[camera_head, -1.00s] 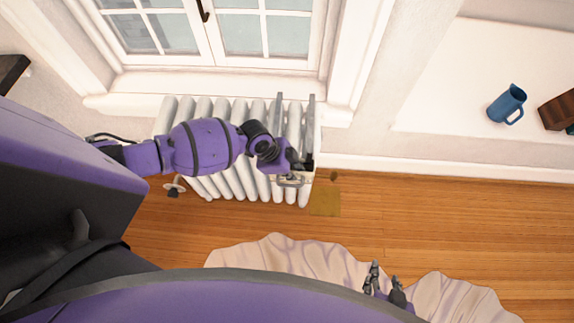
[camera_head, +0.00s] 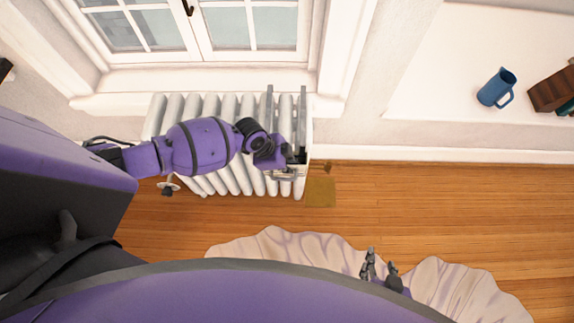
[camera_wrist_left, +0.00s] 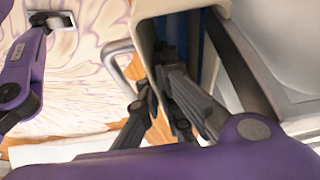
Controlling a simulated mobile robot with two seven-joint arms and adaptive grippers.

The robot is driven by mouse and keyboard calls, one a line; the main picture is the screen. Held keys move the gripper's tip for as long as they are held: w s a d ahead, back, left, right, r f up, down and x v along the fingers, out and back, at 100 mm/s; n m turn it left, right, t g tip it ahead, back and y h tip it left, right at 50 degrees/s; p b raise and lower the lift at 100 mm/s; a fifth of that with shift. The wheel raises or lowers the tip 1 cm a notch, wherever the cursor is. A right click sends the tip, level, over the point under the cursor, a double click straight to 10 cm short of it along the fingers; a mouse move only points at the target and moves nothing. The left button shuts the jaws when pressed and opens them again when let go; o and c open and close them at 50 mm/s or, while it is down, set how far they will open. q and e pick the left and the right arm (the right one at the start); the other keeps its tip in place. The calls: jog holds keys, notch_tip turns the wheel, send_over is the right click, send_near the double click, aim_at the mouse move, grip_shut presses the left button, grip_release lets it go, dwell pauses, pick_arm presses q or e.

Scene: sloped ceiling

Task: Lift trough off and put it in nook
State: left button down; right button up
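The trough is a small cream-rimmed container (camera_wrist_left: 140,28), dark and blue inside, in the left wrist view. In the head view it is mostly hidden by my left gripper at the radiator's right end, between two grey upright bars (camera_head: 270,105). A grey wire handle (camera_wrist_left: 118,62) sticks out beside it. My left gripper (camera_head: 296,158) is at the trough; its dark fingers (camera_wrist_left: 160,100) are at the rim wall, one inside. Whether they clamp it is unclear. My right gripper (camera_head: 379,268) is open and empty over the pale cloth. A white recess (camera_head: 430,85) at right looks like the nook.
The white ribbed radiator (camera_head: 217,105) stands under the window. A brownish patch (camera_head: 321,193) lies on the wooden floor (camera_head: 430,200). Pale cloth (camera_head: 285,246) is nearby.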

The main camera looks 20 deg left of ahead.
pick_arm(q)
jog(key=shift+w+r, duration=0.15)
jog(key=shift+r, duration=0.05)
pick_arm(e)
jog(key=shift+r, duration=0.1)
pick_arm(q)
notch_tip(320, 180, up, 6)
jog(key=p, duration=0.2)
jog(key=shift+w+f+p, duration=0.15)
jog(key=shift+f+p, duration=0.05)
jog(key=shift+p, duration=0.2)
pick_arm(e)
jog(key=w+r+t, duration=0.1)
jog(key=w+r, duration=0.2)
jog(key=r, duration=0.1)
jog(key=shift+w+r, duration=0.4)
